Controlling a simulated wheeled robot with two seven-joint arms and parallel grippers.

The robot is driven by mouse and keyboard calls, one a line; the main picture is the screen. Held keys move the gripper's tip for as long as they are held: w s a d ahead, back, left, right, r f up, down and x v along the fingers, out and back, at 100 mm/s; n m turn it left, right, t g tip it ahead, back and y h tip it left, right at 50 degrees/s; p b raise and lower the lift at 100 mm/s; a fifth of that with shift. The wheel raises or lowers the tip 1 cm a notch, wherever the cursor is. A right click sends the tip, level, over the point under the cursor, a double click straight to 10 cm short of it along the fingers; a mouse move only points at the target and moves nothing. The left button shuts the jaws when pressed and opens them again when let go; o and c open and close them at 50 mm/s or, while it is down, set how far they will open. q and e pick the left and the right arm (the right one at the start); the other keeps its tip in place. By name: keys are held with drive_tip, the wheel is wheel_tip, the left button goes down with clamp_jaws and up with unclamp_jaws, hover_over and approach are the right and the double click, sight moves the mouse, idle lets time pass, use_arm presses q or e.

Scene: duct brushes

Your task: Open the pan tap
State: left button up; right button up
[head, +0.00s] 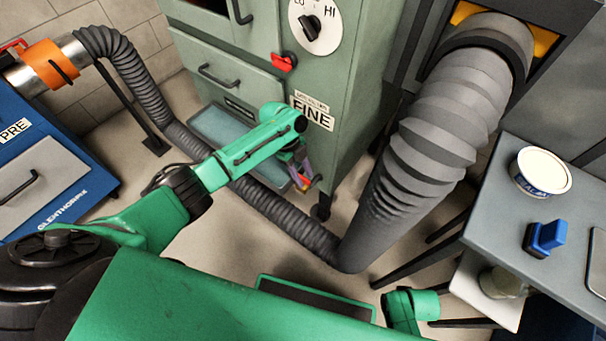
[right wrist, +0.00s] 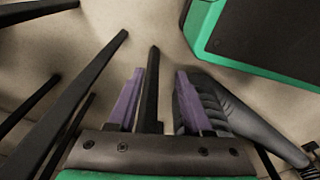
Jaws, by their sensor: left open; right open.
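The grey-green cabinet labelled FINE (head: 329,118) stands in the middle of the head view, with a bluish pan (head: 222,128) low at its front. My left gripper (head: 303,178) is open, pointing down beside the cabinet's lower front corner. Small yellow and red bits show right at its purple fingers; I cannot tell whether they are the pan tap, or whether the fingers touch it. My arm hides part of the pan. My right gripper (right wrist: 158,95) is open in the right wrist view, with nothing held between its purple fingers.
A ribbed grey hose (head: 285,222) runs along the floor under my left arm and joins a wide duct (head: 430,140). A grey table (head: 515,220) at the right holds a tin (head: 541,172) and a blue object (head: 545,237). Dark legs (right wrist: 100,75) stand near my right gripper.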

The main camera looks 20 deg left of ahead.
use_arm(q)
clamp_jaws()
